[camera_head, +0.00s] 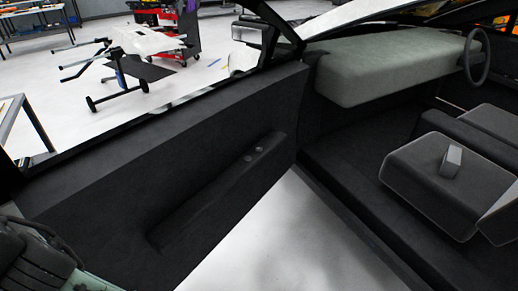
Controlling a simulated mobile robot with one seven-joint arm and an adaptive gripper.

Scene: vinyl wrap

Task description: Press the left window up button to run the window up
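The dark door panel (110,195) of a car stands open at the left. Its long armrest (215,195) slopes up toward the right. Two small round grey buttons sit near the armrest's upper end: a nearer left button (248,158) and a farther right button (258,149). The window opening lies above the door sill; I cannot tell whether glass fills it. A dark ribbed part, which looks like part of my gripper (40,262), shows at the lower left corner, well apart from the buttons. Its fingertips cannot be made out.
The car's interior is at the right, with a grey dashboard (390,68), a steering wheel (477,55) and a seat or console block (450,185). White floor (265,235) shows between door and car. Beyond the window are a work stand (135,75) and a red cart (186,35).

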